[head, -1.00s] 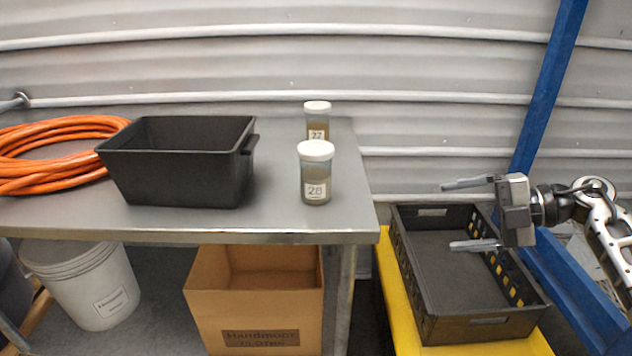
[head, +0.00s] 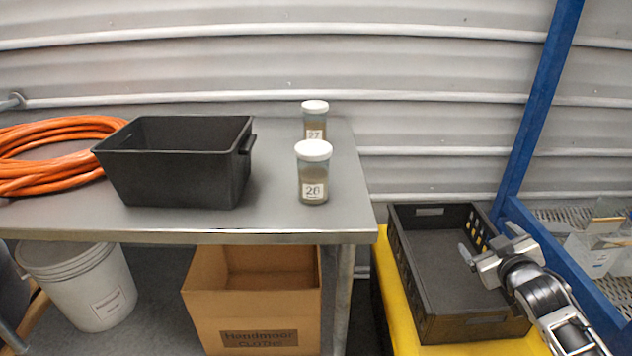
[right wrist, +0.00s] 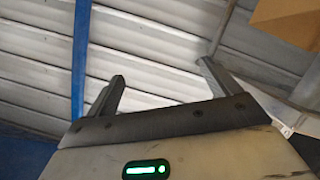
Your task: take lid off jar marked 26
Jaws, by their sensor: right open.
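The jar marked 26 (head: 313,182) stands upright near the right end of the steel table, with its white lid (head: 313,150) on. A second jar (head: 315,118) with a white lid stands behind it; its label seems to read 27. My right gripper (head: 488,239) is open and empty above the black crate, to the right of the table and well apart from the jars. Its two fingers also show in the right wrist view (right wrist: 160,82), spread against the corrugated wall. My left gripper is not in view.
A black bin (head: 180,180) stands left of the jars, and an orange hose coil (head: 60,132) lies farther left. A black crate (head: 472,330) sits on a yellow surface right of the table. A blue post (head: 535,110) rises behind my right arm. A cardboard box (head: 205,310) stands below.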

